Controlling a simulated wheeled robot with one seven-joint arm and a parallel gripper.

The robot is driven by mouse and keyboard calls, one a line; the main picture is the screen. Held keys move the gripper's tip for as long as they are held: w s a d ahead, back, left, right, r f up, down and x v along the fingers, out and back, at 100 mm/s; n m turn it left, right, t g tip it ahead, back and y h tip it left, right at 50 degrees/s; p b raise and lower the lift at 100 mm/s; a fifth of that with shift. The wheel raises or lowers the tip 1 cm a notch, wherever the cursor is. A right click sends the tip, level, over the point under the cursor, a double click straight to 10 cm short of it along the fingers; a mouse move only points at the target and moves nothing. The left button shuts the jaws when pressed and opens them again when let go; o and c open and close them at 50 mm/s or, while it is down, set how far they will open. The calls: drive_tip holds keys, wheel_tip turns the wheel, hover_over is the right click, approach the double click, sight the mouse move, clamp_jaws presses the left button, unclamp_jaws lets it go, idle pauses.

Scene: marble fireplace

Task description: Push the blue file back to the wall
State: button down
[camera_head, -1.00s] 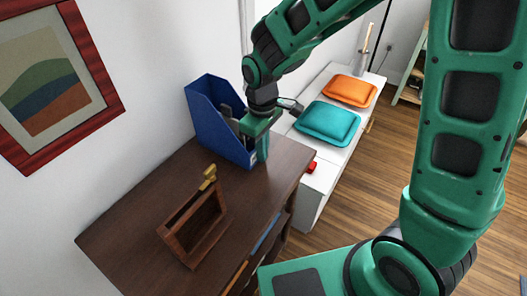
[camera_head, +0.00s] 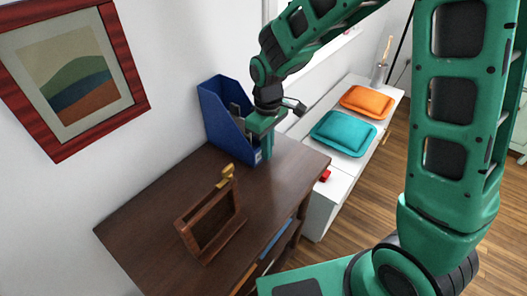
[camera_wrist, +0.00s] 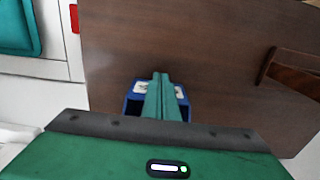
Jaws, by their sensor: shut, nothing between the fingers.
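The blue file (camera_head: 217,117) is an upright, open-topped holder on the far end of the dark wooden desk, close to the wall. My gripper (camera_head: 268,153) is shut and empty, pointing down at the file's front right side. In the head view it overlaps the file's front edge, and I cannot tell whether it touches. In the wrist view the shut fingers (camera_wrist: 164,82) cover the middle of the blue file (camera_wrist: 131,106), and its white label shows beside them. The back of the file is hidden in the wrist view.
The desk (camera_head: 150,225) also bears a brown wooden frame-like object (camera_head: 211,222) with a gold top, nearer me. A white bench (camera_head: 327,204) with teal (camera_head: 343,132) and orange (camera_head: 366,101) cushions stands to the right. A framed picture (camera_head: 75,75) hangs on the wall. The desk's middle is clear.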

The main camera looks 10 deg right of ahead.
drive_tip(key=shift+s+d, duration=0.25)
drive_tip(key=shift+s+d+r, duration=0.3)
drive_tip(key=shift+s+d, duration=0.2)
drive_tip(key=shift+s, duration=0.1)
drive_tip(key=shift+s+d+r, duration=0.3)
drive_tip(key=shift+s+d, duration=0.2)
drive_tip(key=shift+s, duration=0.1)
wheel_tip(320, 180, up, 8)
drive_tip(key=r, duration=0.1)
drive_tip(key=s+d+r+m, duration=0.1)
drive_tip(key=s+d+m, duration=0.25)
drive_tip(key=d, duration=0.45)
drive_tip(key=s+d+r+m, duration=0.2)
drive_tip(key=s+d+m, duration=0.15)
drive_tip(key=d, duration=0.45)
drive_tip(key=s+d+m, duration=0.3)
drive_tip(key=s+d, duration=0.1)
drive_tip(key=s, duration=0.4)
drive_tip(key=s+d+f+m, duration=0.1)
drive_tip(key=s+d+m, duration=0.3)
drive_tip(key=s, duration=0.4)
drive_tip(key=shift+d+m, duration=0.3)
drive_tip(key=shift+d, duration=0.4)
drive_tip(key=shift+s, duration=0.1)
